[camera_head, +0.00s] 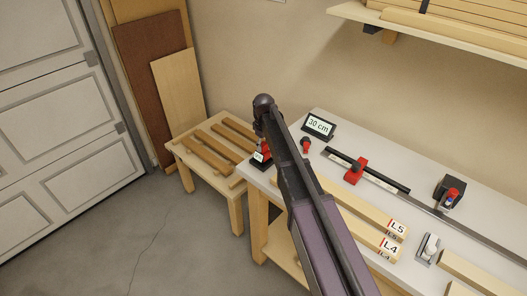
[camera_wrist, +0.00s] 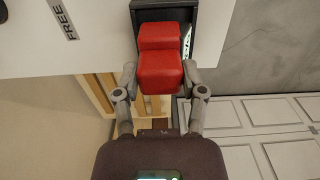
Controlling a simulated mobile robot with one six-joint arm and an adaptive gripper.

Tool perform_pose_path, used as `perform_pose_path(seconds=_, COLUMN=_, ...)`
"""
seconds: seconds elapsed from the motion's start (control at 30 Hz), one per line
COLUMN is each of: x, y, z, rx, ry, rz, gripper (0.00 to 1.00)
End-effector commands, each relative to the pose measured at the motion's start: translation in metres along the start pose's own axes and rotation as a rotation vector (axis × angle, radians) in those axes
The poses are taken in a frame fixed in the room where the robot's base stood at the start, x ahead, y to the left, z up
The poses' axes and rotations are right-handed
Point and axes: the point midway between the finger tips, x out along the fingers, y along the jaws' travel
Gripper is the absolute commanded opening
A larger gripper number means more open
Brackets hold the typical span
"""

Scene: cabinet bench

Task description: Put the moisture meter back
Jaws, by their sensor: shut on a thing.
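The red moisture meter (camera_wrist: 158,70) is between the two fingers of my gripper (camera_wrist: 159,78) in the wrist view. The fingers touch its sides. Its far end lies at a black holder (camera_wrist: 168,8) with a pale green-white face at one side. I cannot tell whether the meter is fully seated in it. In the head view the red meter (camera_head: 266,148) shows beside my arm at the left end of the bench, above the dark holder (camera_head: 260,162) with a white label. My arm hides much of the gripper there.
The grey-white bench (camera_head: 325,160) holds a 30 cm display (camera_head: 319,125), a small red knob (camera_head: 305,146), a rail with a red stop (camera_head: 355,171), and wood labelled L4 and L5 (camera_head: 390,243). A low table (camera_head: 205,175) with wooden strips stands left. A shelf (camera_head: 440,30) hangs above.

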Motion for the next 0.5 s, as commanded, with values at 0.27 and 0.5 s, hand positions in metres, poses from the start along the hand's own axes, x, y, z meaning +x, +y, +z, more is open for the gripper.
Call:
perform_pose_path(seconds=0.27, x=0.0144, y=0.0001, z=0.0, rx=0.0, ry=0.0, rz=0.0, gripper=0.0)
perform_pose_path(seconds=0.5, x=0.0135, y=0.0001, z=0.0, rx=0.0, ry=0.0, rz=0.0, gripper=0.0)
